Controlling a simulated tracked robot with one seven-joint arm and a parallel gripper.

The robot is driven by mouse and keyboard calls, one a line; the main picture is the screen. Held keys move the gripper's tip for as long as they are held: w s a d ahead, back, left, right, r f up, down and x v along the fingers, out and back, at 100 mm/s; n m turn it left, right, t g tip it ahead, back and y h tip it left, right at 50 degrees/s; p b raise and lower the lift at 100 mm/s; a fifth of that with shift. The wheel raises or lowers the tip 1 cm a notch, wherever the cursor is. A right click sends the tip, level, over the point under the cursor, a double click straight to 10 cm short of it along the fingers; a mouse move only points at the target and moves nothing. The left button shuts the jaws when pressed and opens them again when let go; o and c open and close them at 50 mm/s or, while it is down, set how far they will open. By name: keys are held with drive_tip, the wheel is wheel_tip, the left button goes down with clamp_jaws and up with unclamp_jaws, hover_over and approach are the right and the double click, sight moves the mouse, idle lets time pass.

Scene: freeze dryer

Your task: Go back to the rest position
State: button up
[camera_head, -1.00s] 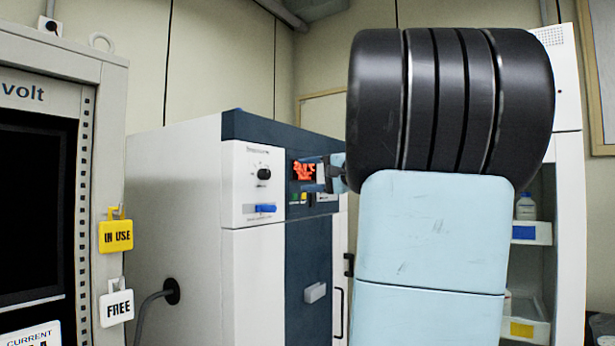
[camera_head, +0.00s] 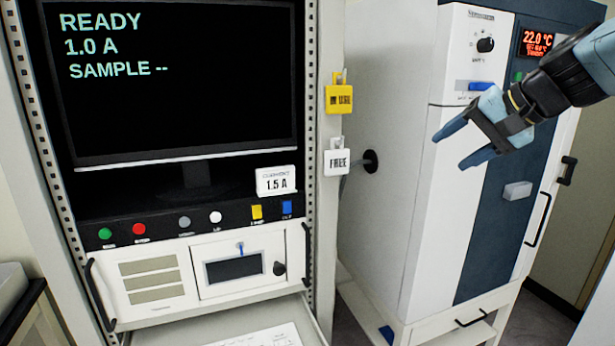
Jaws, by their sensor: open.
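My gripper (camera_head: 462,143) is at the right of the view, in front of the freeze dryer (camera_head: 385,215). Its two blue fingers are apart and point to the left, with nothing between them. The forearm comes in from the right edge. The freeze dryer is a white cabinet with a dark blue front panel. Its red display (camera_head: 537,42) reads 22.0 °C, with smaller text below. A black knob (camera_head: 485,45) and a blue switch (camera_head: 481,86) sit on its upper front. My arm covers part of the panel below the display.
A rack at the left holds a monitor (camera_head: 170,80) reading READY, 1.0 A, SAMPLE --. Below are coloured buttons, a 1.5 A card (camera_head: 277,181) and a pulled-out shelf (camera_head: 225,327). A yellow IN USE tag (camera_head: 339,98) and a white FREE tag (camera_head: 337,160) hang on the rack's side.

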drive_tip(key=s+a+f+n+g+h, duration=0.1)
drive_tip(key=s+f+n+h, duration=0.1)
drive_tip(key=s+f, duration=0.3)
drive_tip(key=s+a+f+n+g+h, duration=0.1)
drive_tip(key=s+a+f+n+h, duration=0.1)
drive_tip(key=s+f, duration=0.4)
drive_tip(key=shift+a+f+n+h, duration=0.3)
drive_tip(key=shift+f+n+h, duration=0.05)
drive_tip(key=shift+n+h, duration=0.45)
drive_tip(key=shift+s, duration=0.1)
drive_tip(key=shift+c, duration=0.4)
